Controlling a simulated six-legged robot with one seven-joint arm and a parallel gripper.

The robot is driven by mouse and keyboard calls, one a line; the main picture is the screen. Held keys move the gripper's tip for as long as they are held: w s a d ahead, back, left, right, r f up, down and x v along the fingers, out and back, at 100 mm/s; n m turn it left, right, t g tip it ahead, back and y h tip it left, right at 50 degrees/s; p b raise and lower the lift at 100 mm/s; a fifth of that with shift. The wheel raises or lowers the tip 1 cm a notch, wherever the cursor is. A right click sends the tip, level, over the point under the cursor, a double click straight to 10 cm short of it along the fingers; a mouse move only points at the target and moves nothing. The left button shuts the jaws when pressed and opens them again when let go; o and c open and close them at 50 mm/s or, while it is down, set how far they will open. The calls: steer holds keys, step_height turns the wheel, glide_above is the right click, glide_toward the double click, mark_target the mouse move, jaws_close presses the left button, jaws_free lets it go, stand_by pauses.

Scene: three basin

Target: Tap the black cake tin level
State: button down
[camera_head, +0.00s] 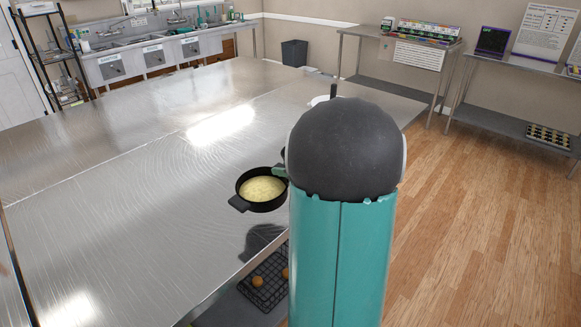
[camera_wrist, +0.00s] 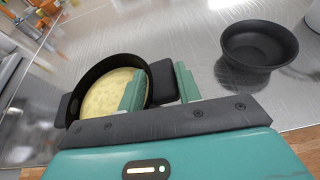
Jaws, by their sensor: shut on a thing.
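The black cake tin (camera_head: 241,203) has a block handle on each side and holds pale yellow batter (camera_head: 262,188). It also shows in the wrist view (camera_wrist: 82,88), left of centre. My gripper (camera_wrist: 161,88) has its teal fingers on either side of the tin's near handle (camera_wrist: 163,80) and is shut on it. In the head view my arm hides most of the gripper. A dark patch on the steel table lies apart below the tin, so the tin seems raised; its exact height I cannot tell. The batter surface looks fairly even.
A black bowl (camera_wrist: 258,52) stands on the steel table (camera_head: 140,190), right of the tin in the wrist view. A white dish (camera_head: 319,100) is farther back, partly hidden. A wire rack (camera_head: 262,292) with round baked pieces sits below the table edge. The table's left is clear.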

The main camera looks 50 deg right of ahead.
mark_target(262, 174)
steer(key=shift+m, duration=0.3)
steer(key=shift+s+a+f+x, duration=0.15)
steer(key=shift+f+x, duration=0.2)
steer(key=shift+x, duration=1.5)
steer(key=shift+s+a+f+x, duration=0.15)
steer(key=shift+f+x, duration=0.15)
steer(key=shift+x, duration=1.55)
steer(key=shift+s+a+f+x, duration=0.15)
steer(key=shift+f+x, duration=0.2)
steer(key=shift+x, duration=1.5)
step_height(262, 174, down, 3)
steer(key=shift+f, duration=0.15)
steer(key=shift+r, duration=0.25)
steer(key=shift+d+r, duration=0.1)
steer(key=shift+r, duration=1.25)
